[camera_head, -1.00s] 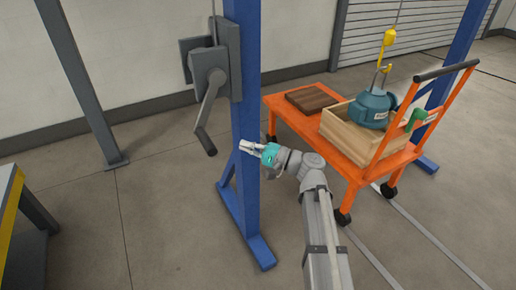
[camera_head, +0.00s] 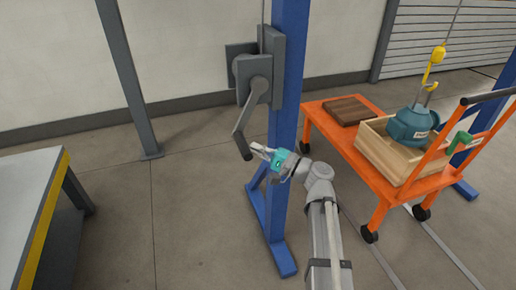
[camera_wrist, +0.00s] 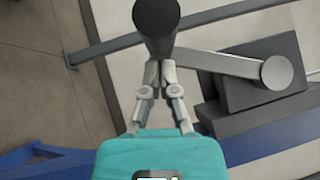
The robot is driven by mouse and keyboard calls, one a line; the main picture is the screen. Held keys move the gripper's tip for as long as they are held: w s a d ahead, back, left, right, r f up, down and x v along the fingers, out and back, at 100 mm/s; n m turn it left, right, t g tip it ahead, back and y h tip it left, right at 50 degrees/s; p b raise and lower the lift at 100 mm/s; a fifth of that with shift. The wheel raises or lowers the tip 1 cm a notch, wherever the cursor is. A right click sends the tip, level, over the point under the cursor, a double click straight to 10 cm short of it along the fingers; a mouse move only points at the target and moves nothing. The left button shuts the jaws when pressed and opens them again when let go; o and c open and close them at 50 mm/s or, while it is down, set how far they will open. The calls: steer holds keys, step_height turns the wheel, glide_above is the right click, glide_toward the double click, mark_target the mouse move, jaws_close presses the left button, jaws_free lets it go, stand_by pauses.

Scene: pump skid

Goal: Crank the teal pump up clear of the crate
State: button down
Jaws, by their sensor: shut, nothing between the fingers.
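The teal pump (camera_head: 412,127) hangs at or sits in the wooden crate (camera_head: 383,157); its base is hidden by the crate walls. A yellow hook block (camera_head: 437,55) is above it. The winch (camera_head: 256,75) is on the blue post, with its crank arm (camera_head: 248,108) pointing down and slightly left to a dark handle grip (camera_head: 242,147). My gripper (camera_head: 253,147) is shut and empty, its fingertips close beside the grip. In the wrist view the grip (camera_wrist: 156,22) is seen end-on just beyond the fingertips (camera_wrist: 158,66); I cannot tell whether they touch.
The blue post (camera_head: 287,110) stands just behind my gripper. An orange cart (camera_head: 345,145) carries the crate and a dark brown board (camera_head: 350,110). A workbench (camera_head: 30,200) is at the left, a grey post (camera_head: 130,90) behind. Floor between is clear.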

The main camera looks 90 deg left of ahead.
mark_target(243, 149)
steer(key=shift+s, duration=0.1)
steer(key=shift+s+d+r+m, duration=0.1)
steer(key=shift+s+d+m, duration=0.05)
steer(key=shift+s+m, duration=0.2)
steer(key=shift+s+y+b, duration=0.15)
steer(key=shift+y+b, duration=0.15)
steer(key=shift+s+d+r+m+g+y+b, duration=0.25)
steer(key=shift+s+d+m+g+y+b, duration=0.1)
steer(key=shift+s+m, duration=0.25)
steer(key=shift+s+d+r+m+g+y+b, duration=0.25)
steer(key=shift+s+d+m+g+b, duration=0.15)
steer(key=shift+s, duration=0.3)
steer(key=s+d+r+m+y+p, duration=0.1)
steer(key=s+r+m+p, duration=0.1)
steer(key=s+r+p, duration=0.2)
steer(key=s+d+r+m+y+p, duration=0.1)
steer(key=s+d+r+p, duration=0.1)
steer(key=r+p, duration=0.4)
step_height(243, 149, up, 3)
steer(key=shift+s+f+m+y, duration=0.1)
steer(key=shift+s+m+y, duration=0.25)
steer(key=shift+s, duration=0.5)
steer(key=shift+g, duration=0.25)
steer(key=shift+w+f, duration=0.1)
steer(key=shift+f, duration=0.1)
